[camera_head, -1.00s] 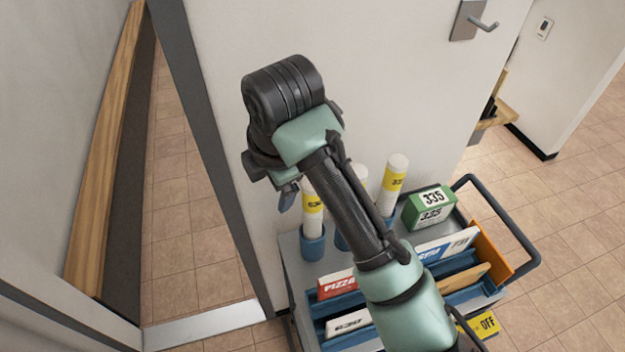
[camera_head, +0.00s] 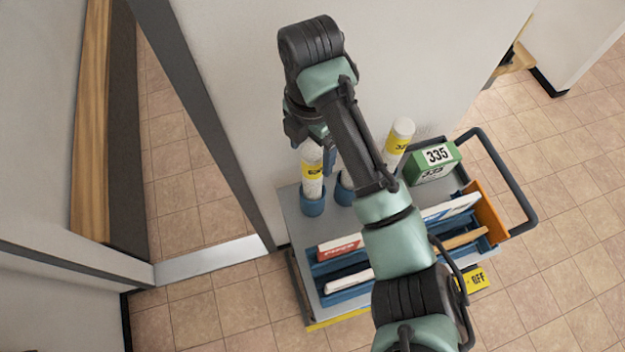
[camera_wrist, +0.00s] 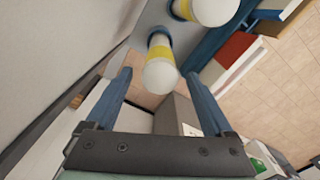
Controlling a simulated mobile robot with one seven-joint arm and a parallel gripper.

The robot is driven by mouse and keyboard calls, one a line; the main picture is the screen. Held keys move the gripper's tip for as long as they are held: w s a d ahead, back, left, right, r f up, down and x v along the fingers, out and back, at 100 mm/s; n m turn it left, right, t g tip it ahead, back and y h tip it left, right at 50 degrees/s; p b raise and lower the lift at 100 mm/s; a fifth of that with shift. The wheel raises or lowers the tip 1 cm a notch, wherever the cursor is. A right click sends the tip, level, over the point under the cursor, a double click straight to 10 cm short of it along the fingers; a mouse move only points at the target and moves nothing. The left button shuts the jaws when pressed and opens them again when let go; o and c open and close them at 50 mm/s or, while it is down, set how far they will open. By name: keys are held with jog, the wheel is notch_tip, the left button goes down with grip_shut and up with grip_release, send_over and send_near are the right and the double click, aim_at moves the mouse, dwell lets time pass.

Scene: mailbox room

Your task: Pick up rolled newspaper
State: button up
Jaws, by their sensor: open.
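Rolled newspapers are white cylinders with yellow bands, standing upright in blue cup holders on the cart. In the head view the left one (camera_head: 312,172) is marked 630 and a right one (camera_head: 398,143) stands behind my arm. A middle one is mostly hidden by my arm. My gripper (camera_wrist: 158,75) is open; in the wrist view one newspaper's white end (camera_wrist: 160,77) lies between its two blue fingers, with no contact visible. A second newspaper (camera_wrist: 208,8) shows at the top edge. In the head view my gripper is close above and behind the left newspaper, its fingers mostly hidden.
The grey cart (camera_head: 290,215) carries a green box (camera_head: 432,162) marked 335 and blue trays with mail, including a red-and-white piece (camera_head: 340,246). A dark handle (camera_head: 505,180) rims its right side. A wall stands behind the cart, and a door frame (camera_head: 205,120) is at left.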

aim_at(313, 183)
jog(key=shift+s+d+f, duration=0.1)
jog(key=shift+f, duration=0.2)
jog(key=f, duration=0.1)
jog(key=f+p, duration=0.1)
jog(key=f, duration=0.2)
jog(key=shift+w+f+p, duration=0.25)
jog(key=shift+f+p, duration=0.05)
jog(key=shift+p, duration=0.1)
grip_shut()
